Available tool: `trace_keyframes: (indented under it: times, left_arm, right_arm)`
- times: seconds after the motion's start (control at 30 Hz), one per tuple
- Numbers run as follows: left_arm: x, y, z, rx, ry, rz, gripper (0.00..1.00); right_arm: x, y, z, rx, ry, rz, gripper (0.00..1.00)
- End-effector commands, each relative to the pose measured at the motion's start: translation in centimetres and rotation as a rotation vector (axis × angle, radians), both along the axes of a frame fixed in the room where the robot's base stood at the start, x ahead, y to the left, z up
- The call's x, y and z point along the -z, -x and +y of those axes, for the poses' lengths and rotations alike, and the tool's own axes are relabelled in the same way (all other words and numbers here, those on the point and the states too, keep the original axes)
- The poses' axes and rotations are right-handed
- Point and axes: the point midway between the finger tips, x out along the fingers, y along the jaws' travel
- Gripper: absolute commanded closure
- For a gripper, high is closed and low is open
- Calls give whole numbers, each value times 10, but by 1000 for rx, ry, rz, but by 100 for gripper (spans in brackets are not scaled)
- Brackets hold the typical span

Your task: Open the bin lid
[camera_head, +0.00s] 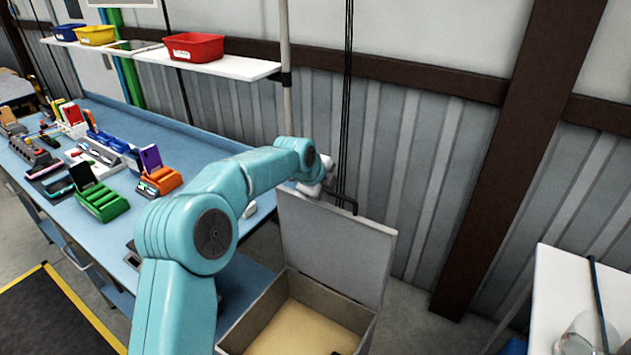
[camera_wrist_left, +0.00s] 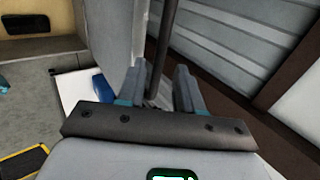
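The grey bin (camera_head: 262,312) stands on the floor at the bottom centre of the head view. Its flat grey lid (camera_head: 335,245) is raised and stands nearly upright at the back, so the tan inside shows. My left arm reaches over the bin's left side. My left gripper (camera_head: 335,192) is at the lid's top edge, partly hidden behind it. In the left wrist view its two fingers (camera_wrist_left: 158,85) are apart, with a dark upright bar (camera_wrist_left: 166,45) showing between them. I cannot tell whether they touch it. My right gripper is not in view.
A blue workbench (camera_head: 150,215) with coloured holders and devices stands on the left. A white shelf (camera_head: 235,66) with a red bin (camera_head: 193,47) hangs above it. A corrugated wall and brown post (camera_head: 510,150) are behind, and a white table (camera_head: 560,300) is at right.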

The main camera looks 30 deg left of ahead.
Motion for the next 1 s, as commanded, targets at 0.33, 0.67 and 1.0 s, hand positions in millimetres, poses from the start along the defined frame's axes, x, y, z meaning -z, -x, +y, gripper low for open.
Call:
trace_keyframes:
  times: [0.33, 0.67, 1.0]
  left_arm:
    - [-67, 55, -1, 1, -1, -4, 65]
    - [-89, 72, -1, 0, 0, 0, 65]
    - [-89, 72, -1, 1, 1, 0, 65]
  right_arm:
    - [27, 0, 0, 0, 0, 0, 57]
    - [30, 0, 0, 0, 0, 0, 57]
    - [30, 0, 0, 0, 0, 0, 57]
